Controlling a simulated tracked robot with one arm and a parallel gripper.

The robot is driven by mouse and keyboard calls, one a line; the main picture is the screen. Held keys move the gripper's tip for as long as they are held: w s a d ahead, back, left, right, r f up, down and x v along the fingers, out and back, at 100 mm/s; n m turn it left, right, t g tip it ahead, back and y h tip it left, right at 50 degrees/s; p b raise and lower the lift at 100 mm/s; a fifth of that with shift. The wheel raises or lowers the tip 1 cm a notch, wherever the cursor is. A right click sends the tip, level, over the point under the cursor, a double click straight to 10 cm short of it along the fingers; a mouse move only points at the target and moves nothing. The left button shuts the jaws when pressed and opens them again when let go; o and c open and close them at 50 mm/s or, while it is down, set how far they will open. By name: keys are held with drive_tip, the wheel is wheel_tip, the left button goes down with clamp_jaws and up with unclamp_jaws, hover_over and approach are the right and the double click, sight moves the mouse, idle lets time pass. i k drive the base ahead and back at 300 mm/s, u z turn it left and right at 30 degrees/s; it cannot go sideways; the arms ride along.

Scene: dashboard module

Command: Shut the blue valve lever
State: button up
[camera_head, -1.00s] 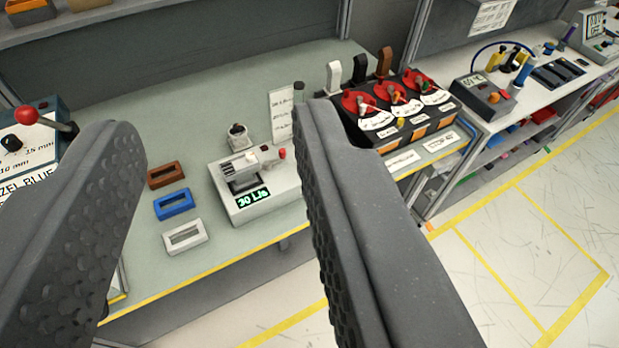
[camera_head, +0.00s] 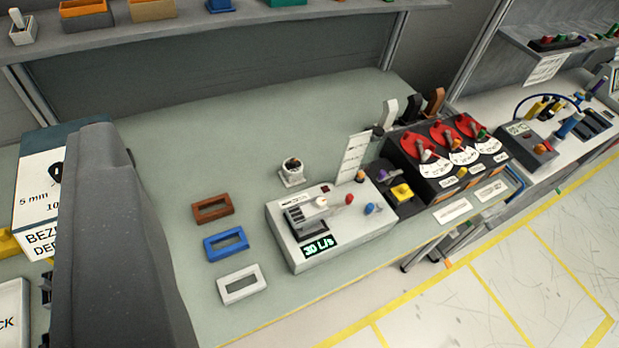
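A grey box (camera_head: 330,248) with a green "30 L/s" display stands on the bench. A small blue-tipped handle (camera_head: 371,208) is at its right end and looks like the blue valve lever; its exact position is too small to tell. A red-tipped handle (camera_head: 349,199) and a whitish one (camera_head: 321,202) are beside it. One dark grey finger of my gripper (camera_head: 115,240) fills the lower left, well left of the box. The other finger is not visible, so the opening cannot be seen.
Brown (camera_head: 213,208), blue (camera_head: 226,244) and white (camera_head: 241,284) frames lie left of the box. A black unit with red dials (camera_head: 440,160) stands to its right. My finger partly covers a depth box (camera_head: 40,195). A shelf (camera_head: 200,30) runs above the bench.

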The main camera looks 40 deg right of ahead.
sight(370, 208)
drive_tip(key=z, duration=0.1)
drive_tip(key=i, duration=0.95)
drive_tip(key=z, duration=0.65)
